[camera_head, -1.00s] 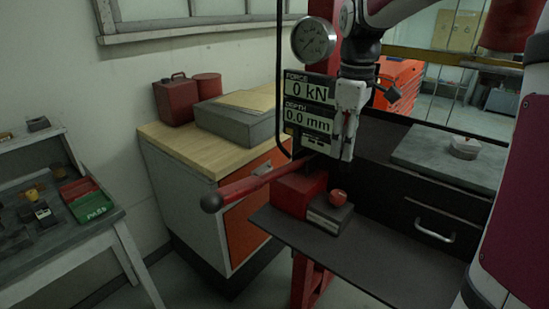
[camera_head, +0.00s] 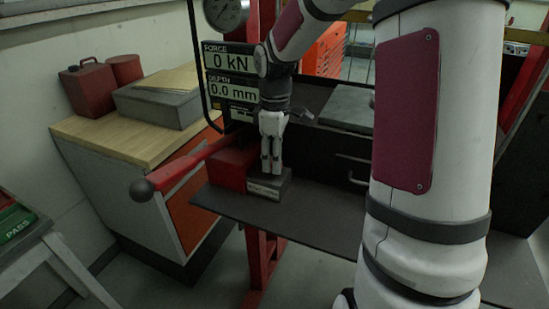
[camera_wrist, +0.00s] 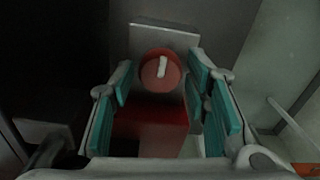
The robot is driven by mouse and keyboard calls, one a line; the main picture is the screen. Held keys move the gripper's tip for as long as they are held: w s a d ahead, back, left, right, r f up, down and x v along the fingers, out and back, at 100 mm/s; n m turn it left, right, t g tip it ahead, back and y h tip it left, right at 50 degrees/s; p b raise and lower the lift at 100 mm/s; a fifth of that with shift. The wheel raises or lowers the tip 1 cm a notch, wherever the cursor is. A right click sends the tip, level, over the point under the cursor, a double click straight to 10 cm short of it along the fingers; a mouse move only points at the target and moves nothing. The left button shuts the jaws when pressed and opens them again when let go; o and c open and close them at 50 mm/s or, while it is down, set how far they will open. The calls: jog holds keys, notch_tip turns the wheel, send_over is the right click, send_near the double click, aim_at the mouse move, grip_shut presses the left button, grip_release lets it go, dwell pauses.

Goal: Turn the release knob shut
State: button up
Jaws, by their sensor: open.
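The release knob (camera_wrist: 160,69) is round and red with a white pointer bar, which stands nearly upright in the wrist view. It sits on a grey block (camera_head: 264,190) beside a red block (camera_head: 234,168), on the press's dark shelf. My gripper (camera_head: 271,170) points down over the grey block and hides the knob in the head view. In the wrist view my gripper (camera_wrist: 161,80) is open, with teal pads left and right of the knob. I see no pad touching it. The displays (camera_head: 229,74) read 0 kN and 0.0 mm.
A red lever with a black ball end (camera_head: 142,190) sticks out left of my gripper. The dark shelf (camera_head: 300,219) is clear in front of it. A wooden-topped cabinet (camera_head: 120,138) stands at the left, and a dark drawer unit is behind.

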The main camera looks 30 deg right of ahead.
jog(key=shift+f, duration=0.35)
jog(key=c, duration=0.9)
